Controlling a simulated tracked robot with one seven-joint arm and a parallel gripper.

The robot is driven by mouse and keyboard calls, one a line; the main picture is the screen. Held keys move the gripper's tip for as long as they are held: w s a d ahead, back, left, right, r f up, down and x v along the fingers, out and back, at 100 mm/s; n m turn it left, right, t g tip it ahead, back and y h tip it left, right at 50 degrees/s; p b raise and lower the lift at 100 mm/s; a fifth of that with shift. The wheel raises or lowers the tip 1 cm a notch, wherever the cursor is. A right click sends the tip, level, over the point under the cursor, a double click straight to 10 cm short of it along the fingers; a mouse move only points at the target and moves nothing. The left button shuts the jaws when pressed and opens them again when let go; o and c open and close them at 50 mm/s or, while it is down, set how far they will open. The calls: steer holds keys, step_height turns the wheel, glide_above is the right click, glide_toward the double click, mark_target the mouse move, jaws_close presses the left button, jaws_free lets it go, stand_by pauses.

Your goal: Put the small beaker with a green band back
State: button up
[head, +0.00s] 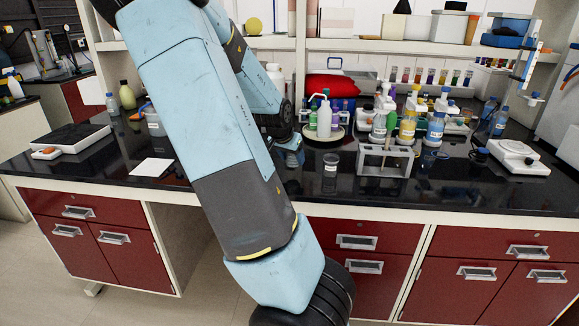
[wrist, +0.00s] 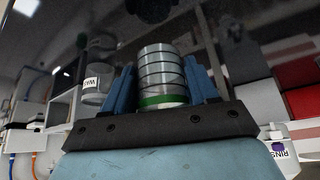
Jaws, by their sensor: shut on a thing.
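The small beaker with a green band (wrist: 162,72) shows in the wrist view, clear with several dark ring lines and the green band at the end nearest the palm. My gripper (wrist: 161,82) has one blue finger on each side of it and is shut on it. In the head view my gripper (head: 290,152) is above the dark bench top, partly behind my arm. The held beaker cannot be made out there. Whether it touches the bench cannot be told.
A labelled clear beaker (head: 330,173) stands just right of my gripper; it also shows in the wrist view (wrist: 97,85). A white square (head: 152,167) lies left on clear bench.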

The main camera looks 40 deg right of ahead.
mark_target(292, 164)
steer(key=shift+d+f, duration=0.2)
steer(key=shift+f, duration=0.05)
steer(key=shift+w+f, duration=0.15)
steer(key=shift+f, duration=1.45)
steer(key=o, duration=1.2)
steer(key=shift+c, duration=0.2)
